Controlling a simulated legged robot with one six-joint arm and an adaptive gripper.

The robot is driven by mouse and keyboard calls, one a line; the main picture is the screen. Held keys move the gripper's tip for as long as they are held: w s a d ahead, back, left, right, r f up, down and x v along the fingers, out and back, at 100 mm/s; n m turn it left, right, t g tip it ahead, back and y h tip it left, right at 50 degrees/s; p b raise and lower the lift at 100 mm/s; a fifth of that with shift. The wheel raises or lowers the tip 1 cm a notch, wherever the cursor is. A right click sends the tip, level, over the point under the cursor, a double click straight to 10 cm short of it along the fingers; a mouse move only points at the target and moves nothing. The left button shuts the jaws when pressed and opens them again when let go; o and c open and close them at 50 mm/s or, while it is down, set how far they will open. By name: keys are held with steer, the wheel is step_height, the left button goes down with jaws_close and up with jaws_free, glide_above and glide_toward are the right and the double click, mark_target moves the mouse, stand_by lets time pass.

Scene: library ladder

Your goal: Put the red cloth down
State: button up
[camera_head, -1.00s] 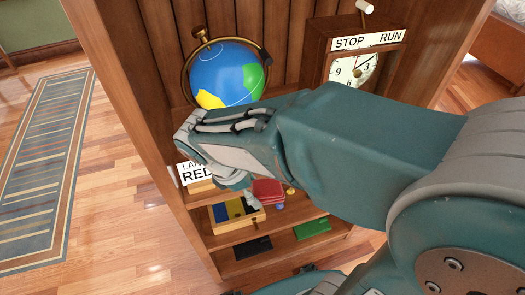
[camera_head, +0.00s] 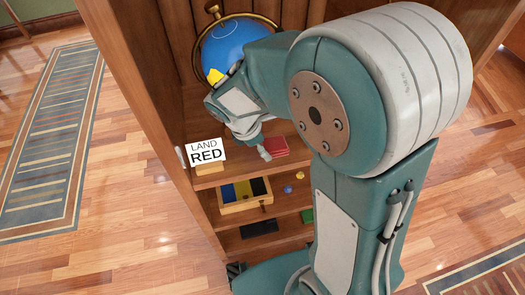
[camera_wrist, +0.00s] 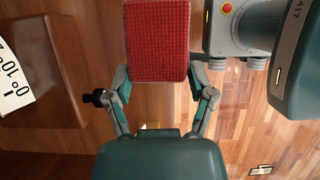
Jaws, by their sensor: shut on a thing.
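The red cloth (camera_head: 278,148) is a folded, thick square at the front of the bookcase, to the right of the "LAND RED" sign (camera_head: 207,150). My gripper (camera_head: 264,153) has its fingertips at the cloth's left side in the head view. In the wrist view the textured red cloth (camera_wrist: 158,40) lies between the two fingertips of my gripper (camera_wrist: 160,75), which are shut on it. Whether the cloth touches a shelf cannot be told.
The bookcase's upper shelf holds a globe (camera_head: 232,45), partly hidden by my arm. Below the sign is a divided tray (camera_head: 245,194) with blue, yellow and black compartments. A black block (camera_head: 259,228), a green block (camera_head: 307,215) and small balls (camera_head: 287,189) sit on lower shelves.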

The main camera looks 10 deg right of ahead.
mark_target(261, 159)
steer(key=w+f, duration=0.2)
steer(key=f, duration=0.1)
steer(key=shift+w+a, duration=0.1)
steer(key=shift+a, duration=0.05)
steer(key=shift+f, duration=1.4)
steer(key=o, duration=1)
steer(key=shift+f, duration=0.1)
steer(key=shift+c, duration=0.2)
